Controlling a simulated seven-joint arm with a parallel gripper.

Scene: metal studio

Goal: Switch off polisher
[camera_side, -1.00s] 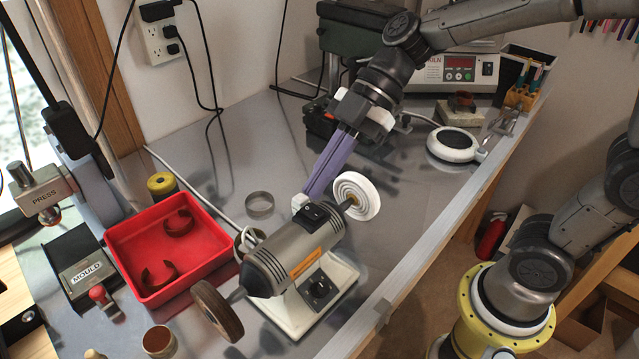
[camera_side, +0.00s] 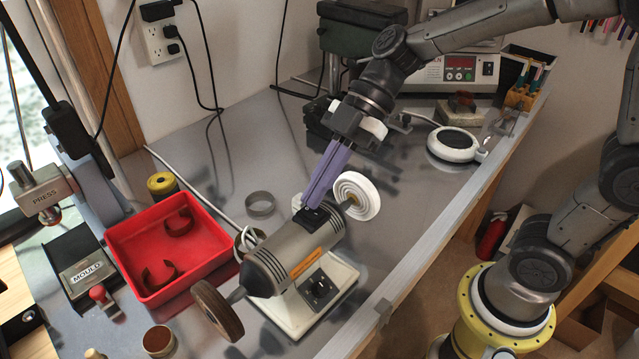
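The polisher (camera_side: 285,262) stands on the metal bench, a grey motor on a cream base. It has a white buffing wheel (camera_side: 357,196) at its upper right end and a brown wheel (camera_side: 217,311) at its lower left end. A black switch (camera_side: 312,217) sits on top of the motor housing, partly covered by my gripper. My gripper (camera_side: 308,207) has long purple fingers that point down to the switch, at or very near it. The fingers look closed together with nothing between them. Whether they touch the switch, and its position, I cannot tell.
A red tray (camera_side: 140,292) with dark curved pieces lies left of the polisher. A metal ring (camera_side: 260,204) lies behind it. A mould (camera_side: 85,268) and a press (camera_side: 45,190) stand at far left. A white round device (camera_side: 453,144) sits at the right rear.

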